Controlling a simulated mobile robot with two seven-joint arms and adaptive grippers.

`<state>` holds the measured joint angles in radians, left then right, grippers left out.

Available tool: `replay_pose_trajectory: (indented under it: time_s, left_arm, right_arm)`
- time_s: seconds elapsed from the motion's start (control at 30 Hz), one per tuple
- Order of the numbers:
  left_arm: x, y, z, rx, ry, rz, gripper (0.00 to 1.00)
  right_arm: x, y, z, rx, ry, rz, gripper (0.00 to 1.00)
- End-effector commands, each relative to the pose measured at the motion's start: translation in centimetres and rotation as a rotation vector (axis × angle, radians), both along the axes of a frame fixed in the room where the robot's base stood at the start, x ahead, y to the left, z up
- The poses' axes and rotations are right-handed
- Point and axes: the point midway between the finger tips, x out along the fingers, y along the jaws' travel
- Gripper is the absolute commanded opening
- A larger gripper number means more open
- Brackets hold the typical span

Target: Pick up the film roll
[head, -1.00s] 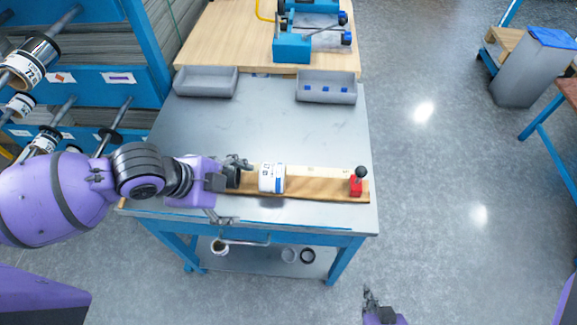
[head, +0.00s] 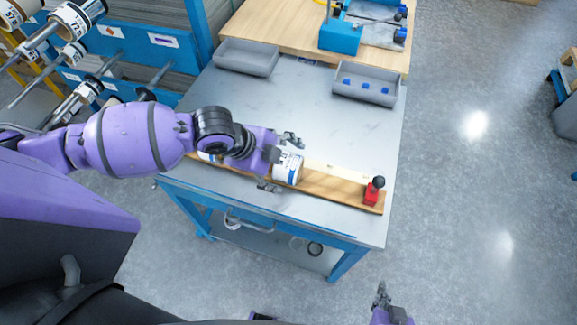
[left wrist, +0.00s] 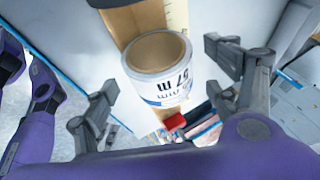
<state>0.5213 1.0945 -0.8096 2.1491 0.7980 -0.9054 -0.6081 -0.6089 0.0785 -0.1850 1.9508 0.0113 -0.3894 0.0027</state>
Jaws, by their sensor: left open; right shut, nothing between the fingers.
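The white film roll (head: 287,168) lies on a wooden board on the grey bench. In the left wrist view the film roll (left wrist: 162,82) shows its brown hollow core, dark print and a blue band. In the left wrist view the fingers of my left gripper (left wrist: 160,68) stand on either side of the roll, with gaps visible. My right gripper (head: 381,296) is shut and empty, low in the head view, away from the bench.
A red stop with a black knob (head: 374,191) stands at the board's right end. Two grey bins (head: 247,59) (head: 366,92) sit at the bench's back, the right one with blue pieces. A rack with rolls on rods (head: 85,95) is at left. The bench's middle is clear.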

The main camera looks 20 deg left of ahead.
Motion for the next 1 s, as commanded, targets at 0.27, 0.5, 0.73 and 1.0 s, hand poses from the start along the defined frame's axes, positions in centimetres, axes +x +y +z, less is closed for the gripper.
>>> replay_pose_trajectory:
  time_s: [0.27, 0.5, 0.73, 1.0]
  left_arm:
    - [0.59, -0.6, -1.23, 0.0, -0.002, 0.001, 0.81]
    - [0.57, -0.57, -1.21, 0.0, -0.002, 0.001, 0.64]
    - [0.56, -0.56, -1.2, 0.0, -0.002, 0.001, 0.34]
    - [0.61, -0.57, -0.97, 0.0, -0.003, 0.0, 0.3]
  right_arm:
    - [0.37, -0.28, 0.06, -0.008, -0.004, 0.01, 0.0]
    - [0.87, -0.44, 0.2, -0.013, -0.012, 0.018, 0.0]
    - [0.81, -0.38, 0.17, -0.011, -0.011, 0.015, 0.0]
    - [0.26, -0.24, 0.01, -0.005, -0.003, 0.006, 0.0]
